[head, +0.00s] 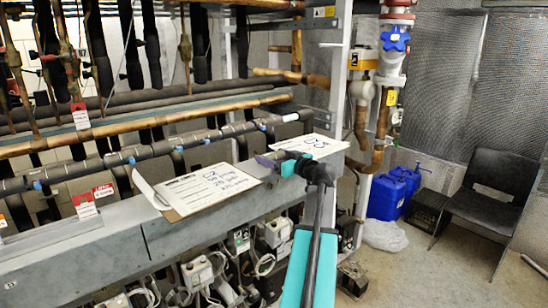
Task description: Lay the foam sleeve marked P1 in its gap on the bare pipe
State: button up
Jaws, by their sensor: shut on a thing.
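My gripper (280,161) is over the grey beam at the middle of the head view, at the end of my teal arm. It is shut on a small dark piece, probably the foam sleeve; its outline merges with the jaws and no P1 mark is readable. A purple part and a light blue part show at the gripper's tip. A bare copper pipe (150,123) runs across the rack behind, left of the gripper. In front of it runs a dark sleeved pipe (100,167) with light blue bands. I cannot tell which spot is the P1 gap.
A clipboard with a written sheet (205,188) lies on the grey beam (110,248) left of my gripper. Another written sheet (318,146) lies just behind the gripper. Red-and-white tags (84,207) hang at left. Blue canisters (388,196) and a black chair (495,190) stand at right.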

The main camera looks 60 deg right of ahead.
jog(key=shift+f, duration=0.15)
jog(key=o, duration=1.2)
jog(key=shift+r, duration=0.25)
jog(key=shift+s+a+f, duration=0.1)
jog(key=shift+s, duration=0.15)
jog(key=b+v, duration=0.3)
jog(key=v, duration=0.8)
jog(key=shift+s+b, duration=0.25)
jog(key=shift+b, duration=0.05)
jog(key=shift+a, duration=0.15)
